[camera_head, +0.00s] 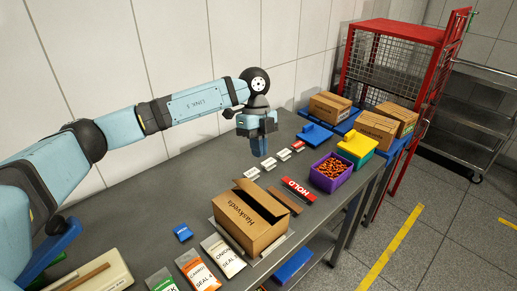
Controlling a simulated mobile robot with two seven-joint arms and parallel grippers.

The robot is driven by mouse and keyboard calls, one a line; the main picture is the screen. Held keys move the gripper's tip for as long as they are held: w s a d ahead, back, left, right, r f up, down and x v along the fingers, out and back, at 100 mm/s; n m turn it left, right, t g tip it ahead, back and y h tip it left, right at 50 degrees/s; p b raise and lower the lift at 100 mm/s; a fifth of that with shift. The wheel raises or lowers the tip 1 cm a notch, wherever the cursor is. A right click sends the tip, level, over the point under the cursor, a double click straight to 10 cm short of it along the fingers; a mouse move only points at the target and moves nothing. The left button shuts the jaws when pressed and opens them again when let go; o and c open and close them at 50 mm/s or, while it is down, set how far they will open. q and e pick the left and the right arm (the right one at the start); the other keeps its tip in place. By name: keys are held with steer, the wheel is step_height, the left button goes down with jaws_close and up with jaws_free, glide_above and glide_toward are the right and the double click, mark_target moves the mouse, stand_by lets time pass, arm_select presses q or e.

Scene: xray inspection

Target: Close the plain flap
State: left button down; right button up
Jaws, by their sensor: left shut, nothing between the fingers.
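A cardboard box (262,236) lettered "Haskveda" stands on the grey table. A plain brown flap (283,199) sticks out on its far right side, away from the lettered panel. A dark gap shows along the box's upper edge; the inside is mostly hidden. My left gripper (260,149) is shut and empty, fingers pointing down, above the table beyond the box and apart from it. My right gripper is not in view.
A red "HOLD" sign (299,190) lies just beyond the box.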

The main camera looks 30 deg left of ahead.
mark_target(255, 197)
arm_select(q)
steer(key=x, duration=0.6)
steer(key=a+p+x, duration=0.1)
steer(key=x, duration=0.2)
steer(key=shift+s+d+f, duration=0.1)
steer(key=shift+s+f, duration=0.15)
steer(key=shift+s, duration=0.1)
steer(key=shift+s+f, duration=0.2)
steer(key=shift+f, duration=0.3)
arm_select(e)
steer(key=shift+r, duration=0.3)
arm_select(q)
steer(key=shift+s+f+t, duration=0.1)
steer(key=shift+s+t, duration=0.15)
steer(key=shift+t, duration=0.15)
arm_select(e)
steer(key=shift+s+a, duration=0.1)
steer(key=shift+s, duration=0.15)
